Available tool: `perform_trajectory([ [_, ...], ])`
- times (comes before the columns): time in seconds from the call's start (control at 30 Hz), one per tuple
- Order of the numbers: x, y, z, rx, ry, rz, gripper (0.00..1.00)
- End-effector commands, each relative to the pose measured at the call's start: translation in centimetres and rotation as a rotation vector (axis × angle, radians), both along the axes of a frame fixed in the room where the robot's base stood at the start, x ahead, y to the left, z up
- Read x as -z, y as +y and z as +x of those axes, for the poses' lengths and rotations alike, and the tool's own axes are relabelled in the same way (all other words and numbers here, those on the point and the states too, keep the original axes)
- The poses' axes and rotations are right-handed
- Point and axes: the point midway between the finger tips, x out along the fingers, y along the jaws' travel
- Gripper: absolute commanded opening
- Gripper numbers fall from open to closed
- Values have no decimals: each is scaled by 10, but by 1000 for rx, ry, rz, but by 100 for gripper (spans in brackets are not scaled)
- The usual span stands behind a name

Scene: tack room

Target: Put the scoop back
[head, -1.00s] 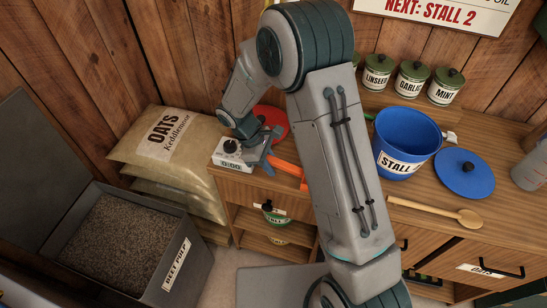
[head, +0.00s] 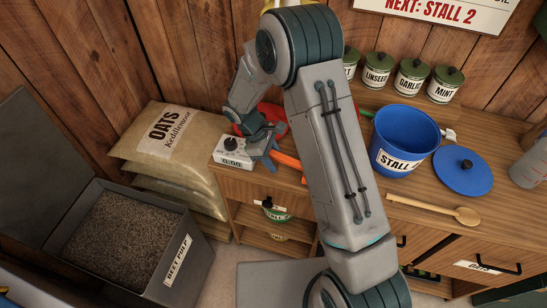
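No scoop can be made out for certain in the head view. An orange bar-like piece (head: 288,160), perhaps a handle, lies at the counter's front edge, partly hidden behind my arm. A red round thing (head: 270,112) sits behind my gripper, mostly covered. My gripper (head: 264,144) is low over the counter, just right of a small white scale (head: 232,152) with a dark knob and a display. Its fingers are small and partly overlapped, so whether they hold anything cannot be told. An open grey bin of beet pulp (head: 163,276) stands on the floor at left.
Stacked oats sacks (head: 180,145) stand left of the counter (head: 420,220). A blue bucket (head: 405,140), blue lid (head: 462,171) and wooden spoon (head: 435,210) lie to the right of my arm. Green-lidded canisters (head: 410,76) line the back.

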Motion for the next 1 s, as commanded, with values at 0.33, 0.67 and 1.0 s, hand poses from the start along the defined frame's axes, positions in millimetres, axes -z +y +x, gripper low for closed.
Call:
perform_trajectory([
  [0.33,-29,13,6,0,-6,2,42],
  [0.67,-91,41,15,-2,-4,2,42],
  [1.0,-112,49,17,0,0,1,42],
])
